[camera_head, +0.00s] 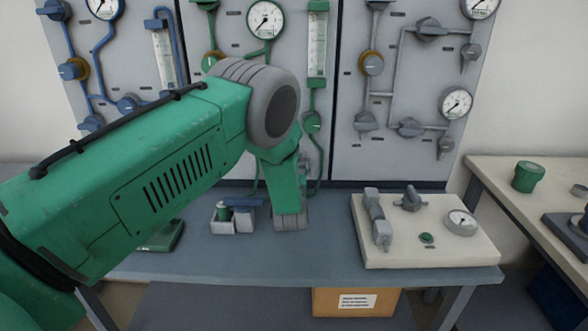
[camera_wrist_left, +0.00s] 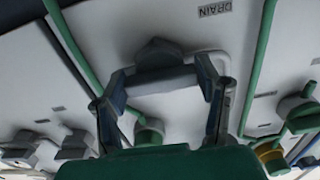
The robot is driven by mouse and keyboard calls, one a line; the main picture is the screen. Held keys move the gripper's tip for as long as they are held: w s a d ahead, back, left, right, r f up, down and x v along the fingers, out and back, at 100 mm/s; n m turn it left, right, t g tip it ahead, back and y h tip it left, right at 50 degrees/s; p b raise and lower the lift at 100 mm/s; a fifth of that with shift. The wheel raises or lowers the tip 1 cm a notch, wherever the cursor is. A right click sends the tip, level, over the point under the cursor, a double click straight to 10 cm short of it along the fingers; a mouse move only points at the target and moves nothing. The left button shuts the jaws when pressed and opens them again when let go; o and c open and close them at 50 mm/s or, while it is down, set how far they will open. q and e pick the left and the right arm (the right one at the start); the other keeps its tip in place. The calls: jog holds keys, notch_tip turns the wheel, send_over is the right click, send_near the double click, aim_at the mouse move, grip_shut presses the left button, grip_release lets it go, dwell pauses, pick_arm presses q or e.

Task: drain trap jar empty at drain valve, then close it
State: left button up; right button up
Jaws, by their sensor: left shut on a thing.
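My left arm (camera_head: 170,170) reaches across the bench toward the middle panel. It hides its gripper and part of that panel in the head view. In the left wrist view, my left gripper (camera_wrist_left: 161,84) has its two dark fingers closed on the sides of a grey valve handle (camera_wrist_left: 155,55) on the pale panel. A DRAIN label (camera_wrist_left: 215,8) is printed close to this drain valve. I cannot make out the trap jar or any liquid level in either view. My right gripper is not in view.
A green-piped valve (camera_head: 311,122) and flow tube (camera_head: 318,45) stand just right of my arm. A small holder (camera_head: 233,222) stands on the bench (camera_head: 330,262). A beige control box (camera_head: 385,250) occupies the bench's right side. Bare bench lies between them.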

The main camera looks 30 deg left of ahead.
pick_arm(q)
jog(key=shift+w+a+r, duration=0.15)
jog(key=shift+r, duration=0.3)
jog(key=o, duration=1.2)
jog(key=shift+c, duration=0.2)
jog(key=shift+f, duration=0.2)
jog(key=shift+s+d+f, duration=0.15)
jog(key=shift+s+d, duration=0.05)
jog(key=shift+s, duration=0.05)
jog(key=v, duration=1.1)
jog(key=shift+s, duration=0.25)
